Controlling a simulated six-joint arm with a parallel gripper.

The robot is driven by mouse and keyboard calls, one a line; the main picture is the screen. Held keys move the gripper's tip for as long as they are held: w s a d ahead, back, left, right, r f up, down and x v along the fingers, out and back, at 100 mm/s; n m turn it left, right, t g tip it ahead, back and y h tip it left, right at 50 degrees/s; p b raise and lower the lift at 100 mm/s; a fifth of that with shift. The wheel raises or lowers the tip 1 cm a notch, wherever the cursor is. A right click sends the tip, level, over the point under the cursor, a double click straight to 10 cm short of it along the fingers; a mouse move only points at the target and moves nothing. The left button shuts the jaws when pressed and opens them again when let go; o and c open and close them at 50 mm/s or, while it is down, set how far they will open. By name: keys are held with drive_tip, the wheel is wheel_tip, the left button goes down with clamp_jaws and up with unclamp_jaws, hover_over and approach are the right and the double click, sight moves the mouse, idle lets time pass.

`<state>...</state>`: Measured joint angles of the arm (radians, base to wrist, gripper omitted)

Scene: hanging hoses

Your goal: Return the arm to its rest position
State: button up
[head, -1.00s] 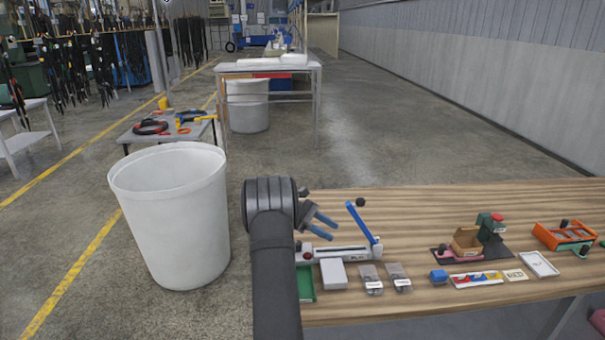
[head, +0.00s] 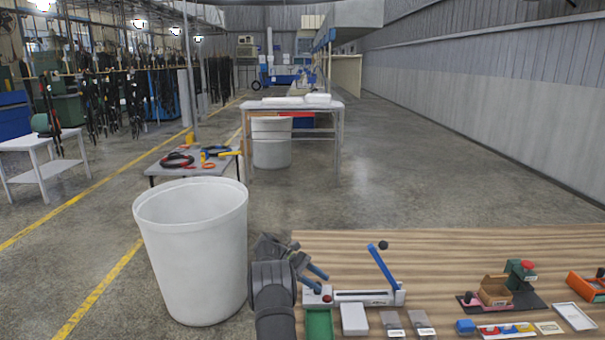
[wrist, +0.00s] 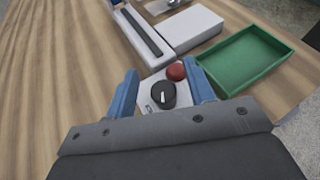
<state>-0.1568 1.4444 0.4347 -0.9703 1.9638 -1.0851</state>
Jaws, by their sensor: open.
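My gripper (head: 313,279) has blue fingers and is at the left end of the wooden workbench (head: 440,245). In the wrist view my gripper (wrist: 163,92) is open, with a clear gap between its fingers and nothing held. A device with a black knob (wrist: 162,94) and a red button (wrist: 176,71) shows in that gap, beyond the fingers. My dark arm hides part of the bench's left edge in the head view.
A green tray (head: 319,325), a white box (head: 354,319) and a blue-handled lever tool (head: 382,268) stand close to my gripper. A large white bin (head: 196,255) is on the floor at left. The bench's back strip is bare.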

drive_tip(key=shift+f, duration=1.05)
